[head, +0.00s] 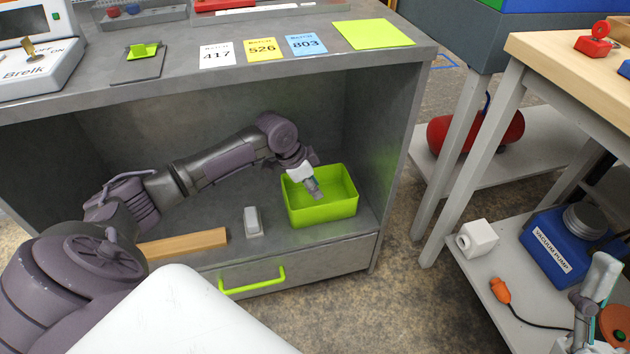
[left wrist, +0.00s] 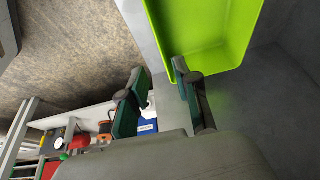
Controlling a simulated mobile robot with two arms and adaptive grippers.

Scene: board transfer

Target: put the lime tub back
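The lime tub (head: 335,210) stands upright and looks empty on the lower shelf inside the grey cabinet, towards its right side.
The cabinet top carries a lime square (head: 373,34), number cards (head: 264,48) and a small green holder (head: 143,51). A wooden strip (head: 182,243) and grey block (head: 253,221) lie left of the tub. A blue vacuum pump (head: 560,250) stands on the right-hand bench's lower shelf.

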